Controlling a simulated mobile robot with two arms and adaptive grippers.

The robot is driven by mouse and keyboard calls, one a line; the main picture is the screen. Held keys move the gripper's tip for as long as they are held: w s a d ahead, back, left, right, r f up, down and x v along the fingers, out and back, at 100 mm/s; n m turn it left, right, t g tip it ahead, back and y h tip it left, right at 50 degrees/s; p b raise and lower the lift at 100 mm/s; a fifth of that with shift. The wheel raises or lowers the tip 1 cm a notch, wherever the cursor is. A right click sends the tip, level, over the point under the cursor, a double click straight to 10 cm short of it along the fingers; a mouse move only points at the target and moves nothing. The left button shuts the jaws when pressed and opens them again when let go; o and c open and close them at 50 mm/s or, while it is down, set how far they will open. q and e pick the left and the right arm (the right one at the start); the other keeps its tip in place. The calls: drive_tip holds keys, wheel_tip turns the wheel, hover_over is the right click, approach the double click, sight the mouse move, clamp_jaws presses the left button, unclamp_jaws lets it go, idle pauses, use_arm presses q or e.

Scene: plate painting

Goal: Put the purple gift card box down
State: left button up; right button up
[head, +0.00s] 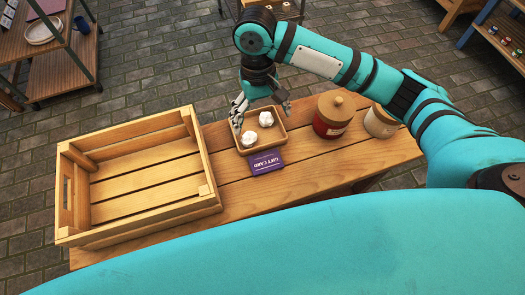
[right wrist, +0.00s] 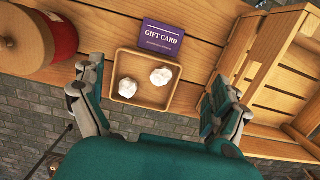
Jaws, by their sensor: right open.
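The purple gift card box (head: 266,162) lies flat on the wooden table (head: 330,157), against the near side of a small wooden tray (head: 278,118). In the right wrist view the gift card box (right wrist: 160,40) shows its printed face beside the tray's edge. Two white crumpled lumps (head: 250,138) sit in the tray. My right gripper (head: 262,103) is open and empty above the tray's far side, apart from the box. Its spread fingers (right wrist: 155,105) frame the tray in the right wrist view. My left gripper is not in view.
A large empty wooden crate (head: 135,172) stands left of the tray. A red jar (head: 333,117) and a cream jar (head: 381,121) with wooden lids stand to the right. The table's front strip is bare. Shelves (head: 62,60) stand farther off at upper left.

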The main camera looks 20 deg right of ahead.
sight(266, 161)
drive_tip(key=s+f, duration=0.1)
drive_tip(key=f, duration=0.4)
drive_tip(key=s+f+b, duration=0.1)
drive_tip(key=f, duration=0.5)
drive_tip(key=s+f, duration=0.1)
drive_tip(key=f, duration=0.4)
drive_tip(key=shift+s+f, duration=0.1)
drive_tip(key=shift+f, duration=0.05)
drive_tip(key=c, duration=0.9)
